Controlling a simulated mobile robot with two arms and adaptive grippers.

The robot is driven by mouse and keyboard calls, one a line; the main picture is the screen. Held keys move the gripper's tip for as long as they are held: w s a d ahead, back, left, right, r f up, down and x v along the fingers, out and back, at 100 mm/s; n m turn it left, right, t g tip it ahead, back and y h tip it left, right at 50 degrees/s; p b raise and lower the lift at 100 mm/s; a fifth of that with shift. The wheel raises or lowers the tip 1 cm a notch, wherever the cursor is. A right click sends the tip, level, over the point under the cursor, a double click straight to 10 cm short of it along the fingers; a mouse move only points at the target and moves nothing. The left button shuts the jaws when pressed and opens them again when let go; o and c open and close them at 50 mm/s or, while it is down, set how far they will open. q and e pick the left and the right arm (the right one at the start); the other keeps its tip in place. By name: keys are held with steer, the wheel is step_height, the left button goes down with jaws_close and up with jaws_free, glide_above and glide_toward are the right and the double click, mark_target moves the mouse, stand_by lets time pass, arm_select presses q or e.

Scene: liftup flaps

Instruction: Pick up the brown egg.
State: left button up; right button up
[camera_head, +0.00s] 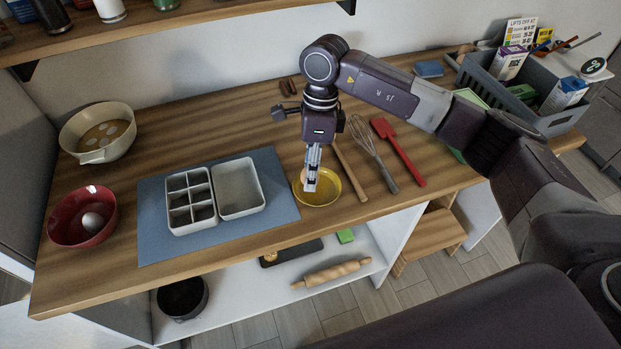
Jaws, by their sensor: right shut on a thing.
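A small yellow bowl (325,195) stands on the wooden counter, right of the blue mat. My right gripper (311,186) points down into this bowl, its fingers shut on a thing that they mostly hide. A sliver of light brown, likely the brown egg (303,175), shows beside the fingers. A white egg (93,222) lies in the red bowl (70,236) at the left. My left gripper is not in view.
A white divided box (190,201) and a white tray (239,188) stand on the blue mat (156,245). A wooden utensil (350,171), a whisk (371,150) and a red spatula (400,150) lie right of the bowl. A cream bowl (75,131) stands back left.

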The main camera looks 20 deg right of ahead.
arm_select(q)
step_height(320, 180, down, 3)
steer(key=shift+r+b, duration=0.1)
steer(key=shift+b, duration=1.1)
arm_select(e)
step_height(320, 180, up, 18)
steer(key=shift+f, duration=0.25)
steer(key=shift+f, duration=0.1)
